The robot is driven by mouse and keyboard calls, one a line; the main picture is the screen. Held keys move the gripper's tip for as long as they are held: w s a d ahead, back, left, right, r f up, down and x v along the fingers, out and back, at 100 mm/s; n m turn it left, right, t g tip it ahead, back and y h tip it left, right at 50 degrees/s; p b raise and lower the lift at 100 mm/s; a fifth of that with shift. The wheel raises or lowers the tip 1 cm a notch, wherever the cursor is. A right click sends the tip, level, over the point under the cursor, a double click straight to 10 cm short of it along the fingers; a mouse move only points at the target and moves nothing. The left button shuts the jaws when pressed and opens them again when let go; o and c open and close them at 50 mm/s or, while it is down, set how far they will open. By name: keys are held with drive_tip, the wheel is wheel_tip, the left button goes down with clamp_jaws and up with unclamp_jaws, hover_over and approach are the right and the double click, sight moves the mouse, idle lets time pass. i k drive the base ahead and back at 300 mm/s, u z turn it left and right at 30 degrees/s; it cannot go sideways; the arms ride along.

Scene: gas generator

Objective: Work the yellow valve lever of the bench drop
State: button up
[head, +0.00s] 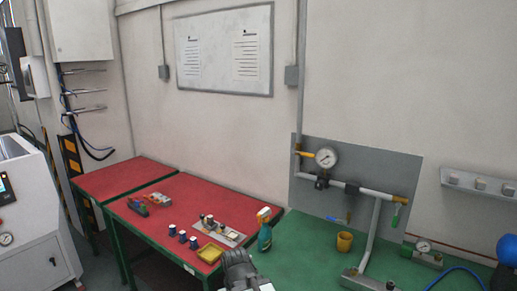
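A grey panel (375,158) on the wall at the right carries the pipework. A short yellow-orange lever-like part (306,154) sits left of the round gauge (326,157). A second yellow part (400,198) is at the right end of the horizontal pipe, with a green handle (396,218) hanging below it. I cannot tell for certain which is the yellow valve lever. My gripper (241,268) is at the bottom centre, dark, below and left of the panel and apart from both yellow parts. Its fingers are too unclear to judge their opening.
A green bench top (298,235) lies below the panel, with a yellow cup (344,242) and a spray bottle (264,231). A blue hose (458,270) lies at the right.

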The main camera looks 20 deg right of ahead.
sight(304, 154)
drive_tip(key=u, duration=0.45)
drive_tip(key=i, duration=1)
drive_tip(key=u, duration=0.1)
